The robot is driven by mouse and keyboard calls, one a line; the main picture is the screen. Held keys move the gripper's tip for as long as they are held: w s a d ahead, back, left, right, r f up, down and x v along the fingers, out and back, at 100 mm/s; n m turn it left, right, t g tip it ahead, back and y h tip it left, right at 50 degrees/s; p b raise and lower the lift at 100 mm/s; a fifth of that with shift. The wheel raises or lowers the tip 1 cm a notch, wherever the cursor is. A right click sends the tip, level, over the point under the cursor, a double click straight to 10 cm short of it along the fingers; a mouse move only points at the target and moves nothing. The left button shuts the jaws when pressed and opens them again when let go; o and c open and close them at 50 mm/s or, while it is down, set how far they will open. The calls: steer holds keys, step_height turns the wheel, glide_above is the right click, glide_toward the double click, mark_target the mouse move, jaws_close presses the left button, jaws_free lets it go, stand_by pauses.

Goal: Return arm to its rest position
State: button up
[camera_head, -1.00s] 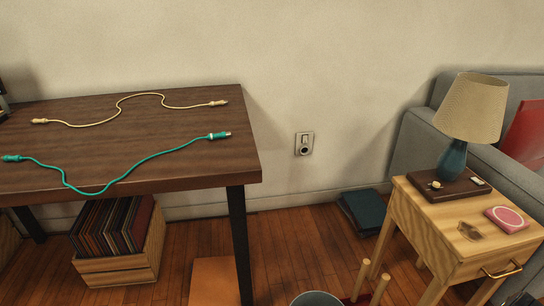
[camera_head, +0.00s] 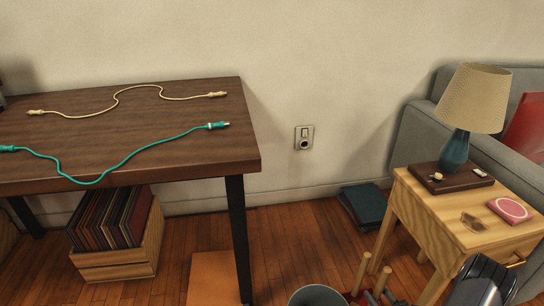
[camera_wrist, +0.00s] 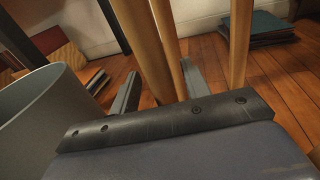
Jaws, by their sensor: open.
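My gripper (camera_wrist: 158,90) shows in the wrist view with its two dark fingers spread apart. Light wooden posts (camera_wrist: 148,45) stand upright just beyond and between the fingers in the picture. I cannot tell whether a finger touches one. In the head view a dark, shiny part of my arm (camera_head: 482,284) shows at the bottom right, in front of the wooden side table (camera_head: 440,222). Grey finger-like shapes show at the bottom edge beside the wooden posts (camera_head: 361,272), mostly cut off.
A grey bucket (camera_head: 316,297) stands left of the posts and also shows in the wrist view (camera_wrist: 45,120). A lamp (camera_head: 470,100) stands on the side table. A dark desk (camera_head: 120,125) with two cables is at left. Floor (camera_head: 300,235) between desk and side table is mostly clear.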

mark_target(386, 276)
steer(key=r+p, duration=0.2)
steer(key=r, duration=0.3)
steer(key=r+p, duration=0.3)
steer(key=r, duration=0.2)
steer(key=shift+w+a+r, duration=0.1)
steer(key=shift+w+r, duration=0.1)
steer(key=shift+r, duration=0.1)
steer(key=shift+w+a+r, duration=0.45)
steer(key=shift+a+r, duration=0.05)
